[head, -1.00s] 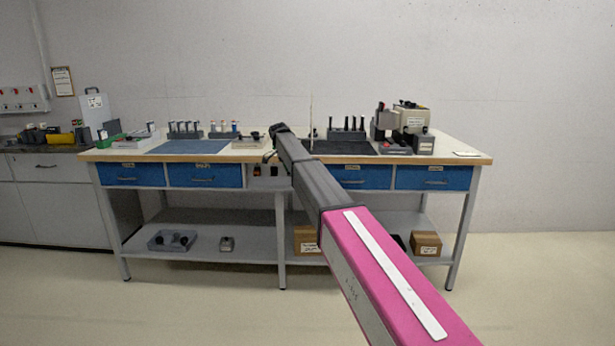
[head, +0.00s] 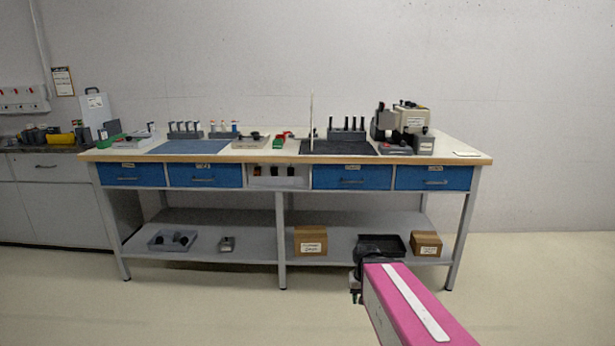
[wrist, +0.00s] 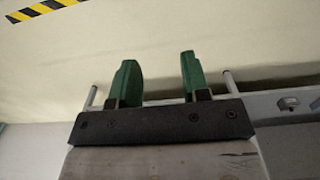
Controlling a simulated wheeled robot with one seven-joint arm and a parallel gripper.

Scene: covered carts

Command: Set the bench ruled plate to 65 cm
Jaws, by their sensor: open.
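A thin, pale upright plate (head: 312,122), seen nearly edge-on, stands on the bench just right of its middle, by the left part of a dark mat (head: 338,148). It looks like the ruled plate; no markings can be read on it. My gripper (head: 355,290) is low in front of the bench, near lower-shelf height, below and right of the plate and well apart from it. In the wrist view its two green fingers (wrist: 159,75) are apart with nothing between them. The plate does not show in the wrist view.
The bench (head: 270,157) has blue drawers (head: 352,177) and a lower shelf (head: 255,240) with boxes and trays. A dark rack (head: 347,135) and a cream machine (head: 410,118) stand right of the plate. Yellow-black tape (wrist: 40,9) marks the floor. Floor in front is clear.

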